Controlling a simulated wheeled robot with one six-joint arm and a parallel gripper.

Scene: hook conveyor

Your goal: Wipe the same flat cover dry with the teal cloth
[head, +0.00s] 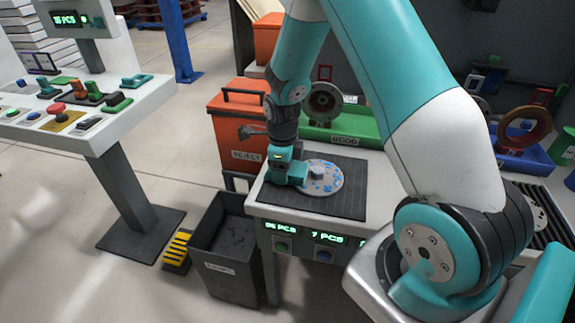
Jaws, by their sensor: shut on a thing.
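The flat cover (334,184) is a pale round disc with blue patches and a small raised grey hub in its middle. It lies flat on the dark ribbed mat on the workbench. My gripper (292,180) points down at the cover's left edge. It is shut on a small teal thing, which looks like the teal cloth (297,176); its outline is hard to tell from my teal gripper. I cannot tell whether the cloth touches the cover.
The dark mat (352,205) has free room right of the cover. An orange reject bin (235,130) stands behind left, a green tray (350,138) labelled GOOD behind. A dark open bin (226,240) stands on the floor in front. A control panel (120,110) is left.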

